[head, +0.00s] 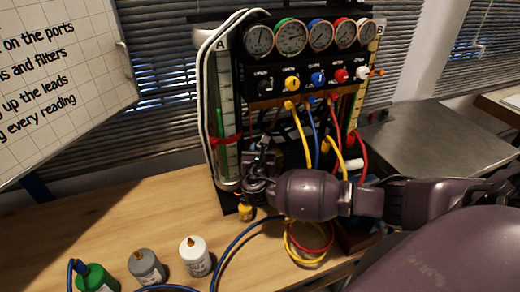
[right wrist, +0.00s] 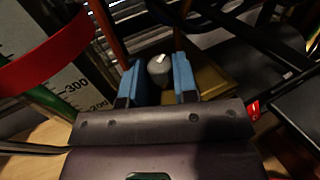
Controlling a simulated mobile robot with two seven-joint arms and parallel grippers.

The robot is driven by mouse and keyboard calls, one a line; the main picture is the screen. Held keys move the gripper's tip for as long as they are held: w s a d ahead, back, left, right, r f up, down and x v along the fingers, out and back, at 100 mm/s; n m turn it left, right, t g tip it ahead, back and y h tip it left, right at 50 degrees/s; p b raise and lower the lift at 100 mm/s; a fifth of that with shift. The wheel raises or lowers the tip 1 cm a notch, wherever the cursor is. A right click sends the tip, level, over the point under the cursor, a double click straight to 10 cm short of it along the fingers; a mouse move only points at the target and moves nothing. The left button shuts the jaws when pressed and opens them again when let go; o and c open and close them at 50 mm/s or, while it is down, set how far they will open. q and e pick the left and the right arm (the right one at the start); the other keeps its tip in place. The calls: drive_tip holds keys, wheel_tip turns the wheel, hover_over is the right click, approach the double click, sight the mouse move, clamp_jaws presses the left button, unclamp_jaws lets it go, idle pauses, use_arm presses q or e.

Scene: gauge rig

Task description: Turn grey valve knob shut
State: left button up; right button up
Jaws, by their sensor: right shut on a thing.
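The grey valve knob (right wrist: 159,66) shows in the right wrist view, with a pale mark on its top. It sits between the two blue finger pads of my right gripper (right wrist: 158,82), which is shut on it. In the head view my right gripper (head: 260,160) is at the lower left of the gauge rig (head: 265,88), beside the tall scaled tube. The knob cannot be made out there behind the gripper. My left gripper is not in view.
A scaled tube with a red band (head: 226,140) stands close left of the gripper. Yellow, blue and red hoses hang from the rig's ports. White (head: 195,257), grey (head: 147,267) and green (head: 95,278) canisters stand at the front left. The wooden bench (head: 120,220) is clear behind them.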

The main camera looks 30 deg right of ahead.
drive_tip(key=m+g+h, duration=0.4)
drive_tip(key=g, duration=0.1)
drive_tip(key=shift+w+a+m+h, duration=0.25)
drive_tip(key=shift+m+h, duration=0.05)
drive_tip(key=shift+h, duration=0.1)
drive_tip(key=shift+g, duration=0.5)
drive_tip(key=o, duration=0.9)
drive_tip(key=b+v, duration=0.1)
drive_tip(key=v, duration=0.9)
drive_tip(key=shift+s+a+f, duration=0.1)
drive_tip(key=shift+s+a, duration=0.05)
drive_tip(key=shift+a, duration=0.25)
